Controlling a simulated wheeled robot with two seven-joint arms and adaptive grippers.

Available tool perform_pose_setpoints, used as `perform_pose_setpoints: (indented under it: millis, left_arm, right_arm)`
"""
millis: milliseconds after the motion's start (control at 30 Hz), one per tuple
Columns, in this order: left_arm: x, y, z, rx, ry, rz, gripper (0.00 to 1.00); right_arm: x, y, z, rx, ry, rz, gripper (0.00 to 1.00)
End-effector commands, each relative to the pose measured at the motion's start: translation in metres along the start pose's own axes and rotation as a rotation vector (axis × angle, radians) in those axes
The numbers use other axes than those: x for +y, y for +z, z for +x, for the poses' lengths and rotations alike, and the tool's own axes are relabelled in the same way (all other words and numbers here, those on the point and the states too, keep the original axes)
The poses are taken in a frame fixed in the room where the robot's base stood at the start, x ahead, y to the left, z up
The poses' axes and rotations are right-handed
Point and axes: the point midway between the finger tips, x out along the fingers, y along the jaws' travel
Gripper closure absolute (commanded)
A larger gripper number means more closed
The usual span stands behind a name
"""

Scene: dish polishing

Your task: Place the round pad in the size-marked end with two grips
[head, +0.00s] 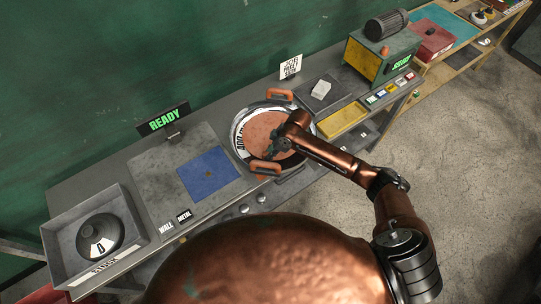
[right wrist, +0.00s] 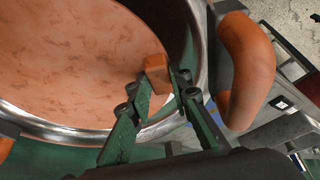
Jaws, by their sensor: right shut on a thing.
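The round pad (head: 262,128), a mottled orange disc, lies inside the size-marked end (head: 238,137), a round metal rim with a white band reading "400". It has two orange grips, one at the back (head: 279,95) and one at the front (head: 264,167). My left gripper is not in view.
A grey tray marked "STOCK" (head: 112,264) holds a dark round part (head: 100,236) at the left. A blue square (head: 208,172) lies on the bench. A yellow bin (head: 341,119) and a green machine (head: 377,62) stand to the right. A "READY" sign (head: 164,119) stands behind.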

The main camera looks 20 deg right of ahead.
Motion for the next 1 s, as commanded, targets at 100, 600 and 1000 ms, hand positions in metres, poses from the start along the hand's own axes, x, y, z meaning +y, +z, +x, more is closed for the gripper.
perform_pose_setpoints:
  millis: [100, 600, 1000]
  left_arm:
    - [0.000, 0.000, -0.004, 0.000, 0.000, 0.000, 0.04]
    - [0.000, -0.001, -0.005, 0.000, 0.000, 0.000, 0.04]
    - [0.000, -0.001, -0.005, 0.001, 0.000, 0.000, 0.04]
  right_arm:
    - [-0.001, 0.006, 0.014, -0.001, -0.002, 0.003, 1.00]
    - [0.000, 0.013, 0.032, 0.000, 0.001, 0.000, 1.00]
    - [-0.001, 0.014, 0.033, -0.001, -0.001, 0.001, 0.64]
